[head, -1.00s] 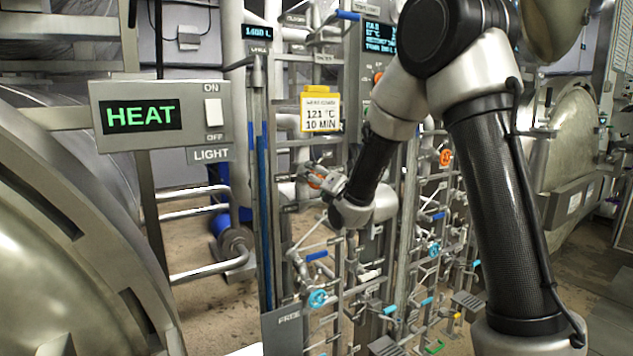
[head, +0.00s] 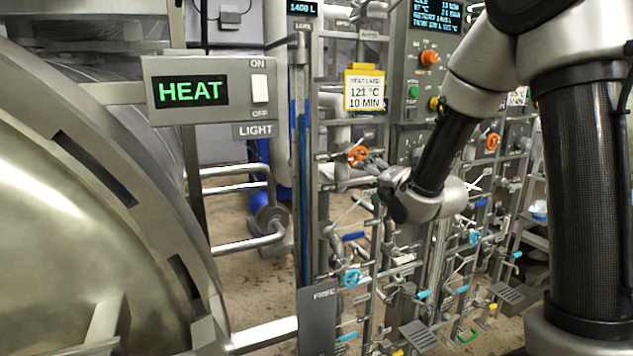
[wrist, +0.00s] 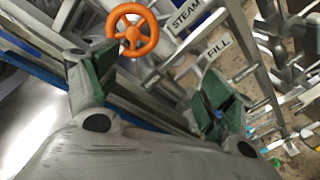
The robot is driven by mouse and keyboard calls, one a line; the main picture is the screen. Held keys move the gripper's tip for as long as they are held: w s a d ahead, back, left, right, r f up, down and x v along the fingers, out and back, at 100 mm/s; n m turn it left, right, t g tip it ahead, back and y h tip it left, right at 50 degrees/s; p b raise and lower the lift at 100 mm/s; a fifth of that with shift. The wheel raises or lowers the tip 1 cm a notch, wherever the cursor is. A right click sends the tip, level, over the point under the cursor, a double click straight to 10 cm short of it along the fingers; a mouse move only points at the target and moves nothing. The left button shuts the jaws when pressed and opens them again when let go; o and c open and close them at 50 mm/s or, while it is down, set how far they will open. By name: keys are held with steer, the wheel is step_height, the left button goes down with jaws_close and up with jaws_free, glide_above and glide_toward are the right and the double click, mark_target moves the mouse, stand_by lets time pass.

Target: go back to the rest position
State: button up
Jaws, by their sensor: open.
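My gripper (wrist: 153,85) is open and empty in the wrist view, its two fingers with green pads spread apart. An orange handwheel (wrist: 132,30) lies beyond the fingertips, apart from them, beside a STEAM label (wrist: 186,14). In the head view, the arm reaches down from the upper right, and my wrist (head: 412,198) is just below and right of an orange handwheel (head: 357,155). The fingers cannot be made out clearly there.
A HEAT panel (head: 210,90) with a light switch stands at left, beside a large steel vessel (head: 90,210). Pipes and valves with blue handwheels (head: 352,278) crowd around and below my wrist. A control panel (head: 428,75) stands behind the arm. A FILL label (wrist: 217,49) shows near the right finger.

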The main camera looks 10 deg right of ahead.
steer(key=s+d+f+m+g+h, duration=0.2)
steer(key=s+d+f+m+g, duration=0.15)
steer(key=s+f+m, duration=0.3)
steer(key=s+d+f+m+g+h, duration=0.2)
steer(key=s+f+m+g, duration=0.3)
steer(key=m, duration=0.2)
steer(key=s+d+r+m+g, duration=0.1)
steer(key=s+r+m, duration=0.3)
steer(key=s, duration=0.4)
steer(key=s+d+r+m, duration=0.3)
steer(key=s+r+m, duration=0.1)
steer(key=s, duration=0.4)
steer(key=s+d+r+m+g, duration=0.1)
steer(key=s+d+r+m, duration=0.2)
steer(key=s, duration=0.6)
steer(key=r+m, duration=0.1)
steer(key=m, duration=0.1)
steer(key=shift+r+m+g+h, duration=0.3)
steer(key=shift+m+g+h, duration=0.05)
steer(key=shift+h, duration=0.05)
